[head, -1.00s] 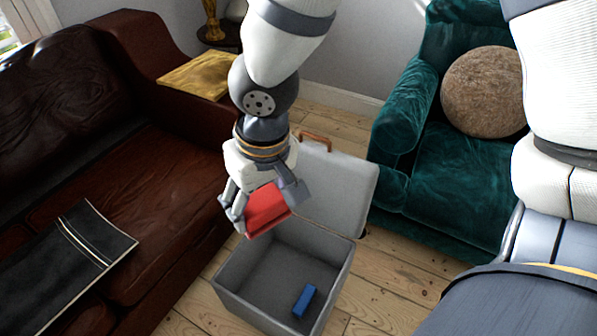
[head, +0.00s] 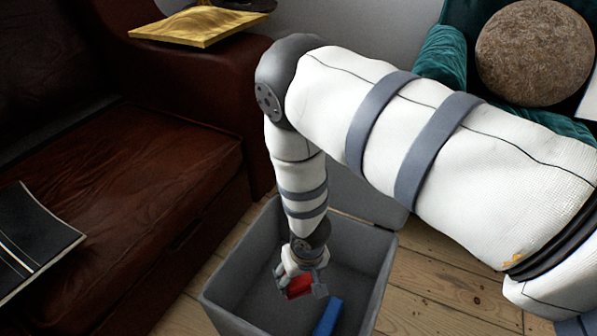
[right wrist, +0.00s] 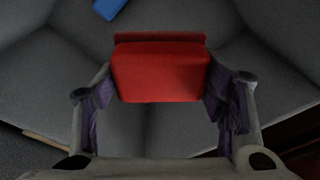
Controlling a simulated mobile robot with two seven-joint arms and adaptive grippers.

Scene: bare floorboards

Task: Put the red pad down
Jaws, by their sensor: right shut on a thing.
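The red pad (head: 299,287) is held between the fingers of my right gripper (head: 302,285), down inside the open grey box. In the right wrist view the red pad (right wrist: 160,70) sits between the two fingers of the right gripper (right wrist: 160,90), with grey box walls around it. Whether the pad touches the box floor I cannot tell. A blue block (head: 328,316) lies on the box floor to the right of the pad; its end also shows in the right wrist view (right wrist: 109,8). My left gripper is not in view.
The grey box (head: 232,282) stands on floorboards (head: 440,300), its lid open at the back. A brown leather sofa (head: 130,170) is on the left, with a black item (head: 30,240) on it. A green armchair (head: 446,58) with a round brown cushion (head: 535,52) is at the back right.

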